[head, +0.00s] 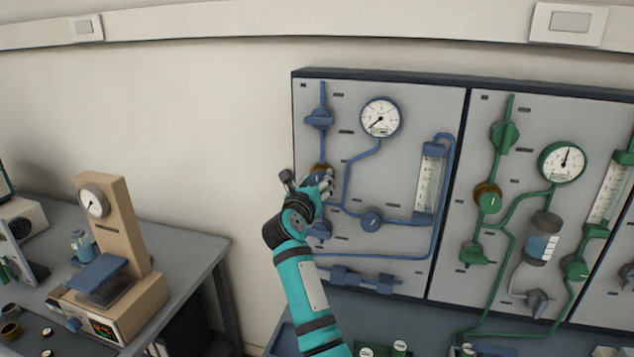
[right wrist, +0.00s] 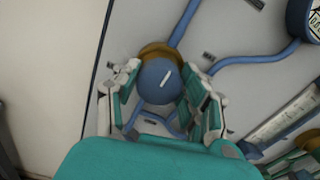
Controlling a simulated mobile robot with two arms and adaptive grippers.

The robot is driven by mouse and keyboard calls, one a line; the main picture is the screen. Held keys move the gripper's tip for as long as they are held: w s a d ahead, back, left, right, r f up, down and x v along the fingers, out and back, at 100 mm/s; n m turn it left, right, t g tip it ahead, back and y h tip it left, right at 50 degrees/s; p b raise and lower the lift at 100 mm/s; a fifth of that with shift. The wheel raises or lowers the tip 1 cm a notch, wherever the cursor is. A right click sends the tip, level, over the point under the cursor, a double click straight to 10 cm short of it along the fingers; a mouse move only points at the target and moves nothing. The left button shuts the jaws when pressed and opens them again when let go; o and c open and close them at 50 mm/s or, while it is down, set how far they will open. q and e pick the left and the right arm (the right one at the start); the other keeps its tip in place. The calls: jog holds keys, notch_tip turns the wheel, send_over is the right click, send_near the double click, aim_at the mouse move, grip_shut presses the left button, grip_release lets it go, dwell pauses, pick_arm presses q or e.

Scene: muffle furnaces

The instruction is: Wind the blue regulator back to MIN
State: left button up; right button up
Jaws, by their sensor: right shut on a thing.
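The blue regulator knob (right wrist: 160,82) with a white pointer line sits on a brass body (right wrist: 162,50) in the right wrist view. The line is tilted, pointing up and to the right. My right gripper (right wrist: 163,90) has its fingers on both sides of the knob and is shut on it. In the head view my right gripper (head: 318,183) covers most of the knob, and a bit of the brass body (head: 320,169) shows above it. The blue panel's gauge (head: 380,118) has its needle pointing down and to the left. MIN markings cannot be read. My left gripper is not in view.
Blue pipes, a blue valve (head: 319,118), a lower blue knob (head: 371,219) and a flow tube (head: 429,180) surround the regulator on the panel. A green panel section (head: 478,140) adjoins on the right. A bench (head: 185,262) with a press stands at left.

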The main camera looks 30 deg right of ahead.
jog(key=shift+r+n+p, duration=0.1)
jog(key=shift+n+p, duration=0.4)
jog(key=shift+p, duration=0.25)
jog(key=n+p, duration=1.2)
jog(key=p, duration=0.2)
jog(key=shift+w+a+p, duration=0.1)
jog(key=shift+a+p, duration=0.05)
jog(key=shift+p, duration=0.15)
jog(key=n+p, duration=0.3)
jog(key=shift+n, duration=0.4)
jog(key=shift+f+n+p, duration=0.3)
jog(key=shift+n+p, duration=0.3)
jog(key=shift+n, duration=0.1)
jog(key=o, duration=1.2)
